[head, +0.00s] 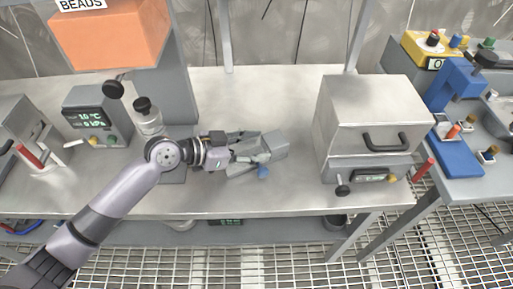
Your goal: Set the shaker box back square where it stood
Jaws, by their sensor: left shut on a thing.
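The shaker box (274,143) looks like a small grey block lying at the fingers of my left gripper, over the middle of the bench. A small blue part (263,172) shows at its near side; I cannot tell if it belongs to the box. My left gripper (256,152) reaches in from the left and is shut on the box. The fingers hide part of it, and I cannot tell whether it touches the bench top. My right gripper is not in view.
A large steel box with a black handle (367,115) stands to the right on the bench (240,88). A grey meter (97,117) and a black-capped jar (147,116) stand left. An orange bin (110,38) hangs above. The bench top behind my gripper is clear.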

